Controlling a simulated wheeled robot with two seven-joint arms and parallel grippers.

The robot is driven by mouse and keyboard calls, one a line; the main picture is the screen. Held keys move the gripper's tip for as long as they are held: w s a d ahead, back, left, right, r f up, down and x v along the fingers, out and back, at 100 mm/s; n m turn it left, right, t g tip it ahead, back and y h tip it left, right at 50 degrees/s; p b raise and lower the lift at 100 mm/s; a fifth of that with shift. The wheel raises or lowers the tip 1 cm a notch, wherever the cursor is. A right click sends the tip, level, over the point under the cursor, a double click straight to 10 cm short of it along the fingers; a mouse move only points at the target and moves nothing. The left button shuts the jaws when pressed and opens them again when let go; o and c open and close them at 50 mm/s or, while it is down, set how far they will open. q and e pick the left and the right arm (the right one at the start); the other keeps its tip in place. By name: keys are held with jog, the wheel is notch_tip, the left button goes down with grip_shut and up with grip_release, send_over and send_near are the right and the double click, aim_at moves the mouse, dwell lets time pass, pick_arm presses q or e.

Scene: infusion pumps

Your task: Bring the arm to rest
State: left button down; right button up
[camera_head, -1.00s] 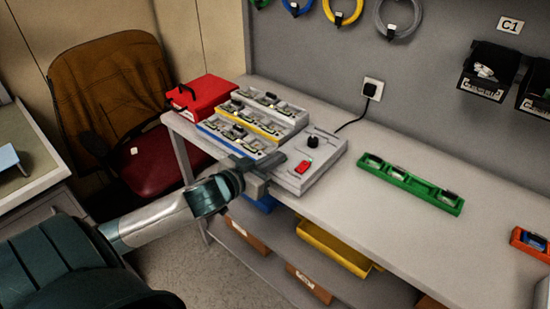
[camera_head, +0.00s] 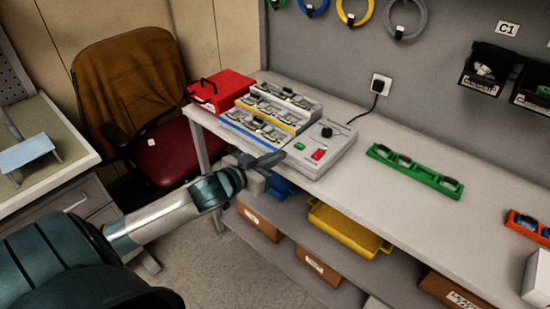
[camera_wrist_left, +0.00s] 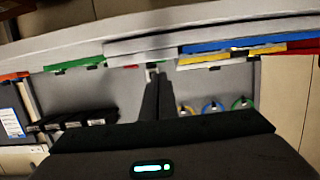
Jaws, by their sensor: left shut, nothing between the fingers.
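My left gripper (camera_head: 272,160) is in the head view, at the front edge of the workbench, just in front of the grey control box (camera_head: 330,145). Its fingers are shut with nothing between them. In the left wrist view the dark closed fingers (camera_wrist_left: 157,92) point toward the bench edge. The control box has a black knob, a red switch and a green button. Left of it stands the tiered rack (camera_head: 270,108) with grey, yellow and blue-edged rows of small parts. My right gripper is not in view.
A red case (camera_head: 222,90) stands at the bench's left end. A green tray (camera_head: 414,171) lies right of the control box, and an orange tray (camera_head: 527,228) farther right. A yellow bin (camera_head: 345,230) sits on the shelf below. A chair (camera_head: 135,95) stands at left. The bench front is clear.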

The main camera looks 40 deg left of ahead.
pick_arm(q)
jog(key=shift+w, duration=0.1)
dwell(0.7)
